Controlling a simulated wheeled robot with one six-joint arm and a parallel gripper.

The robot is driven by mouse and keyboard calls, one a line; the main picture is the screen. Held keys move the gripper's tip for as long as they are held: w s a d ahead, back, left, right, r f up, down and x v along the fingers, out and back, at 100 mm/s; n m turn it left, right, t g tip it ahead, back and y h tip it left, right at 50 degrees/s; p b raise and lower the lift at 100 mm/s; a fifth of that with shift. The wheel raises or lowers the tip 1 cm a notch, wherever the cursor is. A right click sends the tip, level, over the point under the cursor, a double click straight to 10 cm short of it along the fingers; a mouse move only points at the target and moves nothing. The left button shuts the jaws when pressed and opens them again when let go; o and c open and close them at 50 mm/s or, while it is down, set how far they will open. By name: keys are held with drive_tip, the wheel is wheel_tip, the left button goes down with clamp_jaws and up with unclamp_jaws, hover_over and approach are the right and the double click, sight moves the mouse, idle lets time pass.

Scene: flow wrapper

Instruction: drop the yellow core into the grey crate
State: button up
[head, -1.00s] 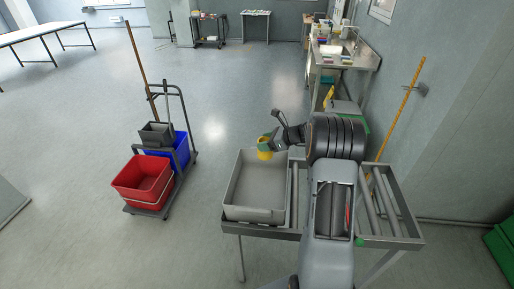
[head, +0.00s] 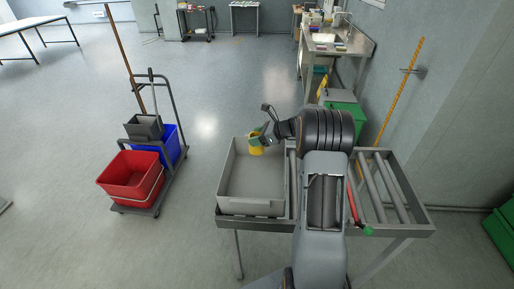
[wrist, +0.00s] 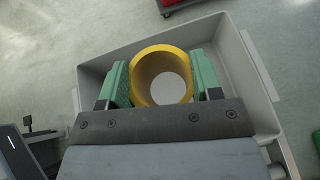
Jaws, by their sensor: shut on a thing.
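The yellow core (head: 256,150) is a short hollow ring held between the green pads of my gripper (head: 257,142). In the wrist view the yellow core (wrist: 161,61) sits upright to the camera, with a pad of my gripper (wrist: 161,82) pressed on each side. The grey crate (head: 250,207) is an open, shallow box on the left end of the roller stand. The core is over the far part of the crate, and the crate's walls (wrist: 250,62) show around and below it in the wrist view. No other thing is seen inside the crate.
The grey roller stand (head: 398,190) carries the crate, with bare rollers at right. A cleaning cart with a red bucket (head: 131,175) and a blue bucket (head: 171,146) stands to the left. A steel sink bench (head: 338,45) is behind. The floor between cart and stand is clear.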

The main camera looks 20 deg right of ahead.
wheel_tip(320, 180, down, 8)
drive_tip(key=b, duration=0.5)
drive_tip(key=shift+b, duration=0.3)
drive_tip(key=shift+r, duration=0.1)
drive_tip(key=o, duration=1)
drive_tip(key=v, duration=1.3)
drive_tip(key=shift+s+d+r, duration=0.15)
drive_tip(key=shift+s+d, duration=0.05)
drive_tip(key=shift+d, duration=0.1)
